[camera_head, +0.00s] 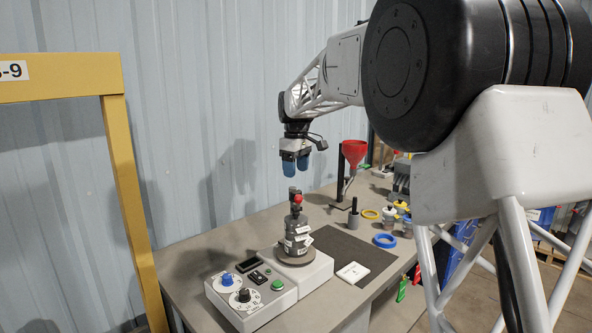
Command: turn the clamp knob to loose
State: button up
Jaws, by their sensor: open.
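A white-grey control box (252,297) stands at the near left of the bench. On it are a blue knob (227,279) and a black knob (244,295) on a white dial face. I cannot read their labels, so I cannot tell which is the clamp knob or where it points. My gripper (295,168) has blue fingertips pointing down and is open. It hangs above a grey canister with a red part (299,228), apart from it and well above the knobs.
The canister stands on a round plate on a white base (316,272) beside the control box. A green button (277,285) is on the box. A dark mat (345,251), a white block (352,272), a blue ring (384,241) and a red funnel (354,151) lie or stand to the right. A yellow frame (130,190) is at left.

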aim_at(296, 191)
jog(key=m, duration=1.8)
jog(key=shift+f, duration=0.15)
jog(key=shift+f, duration=3.8)
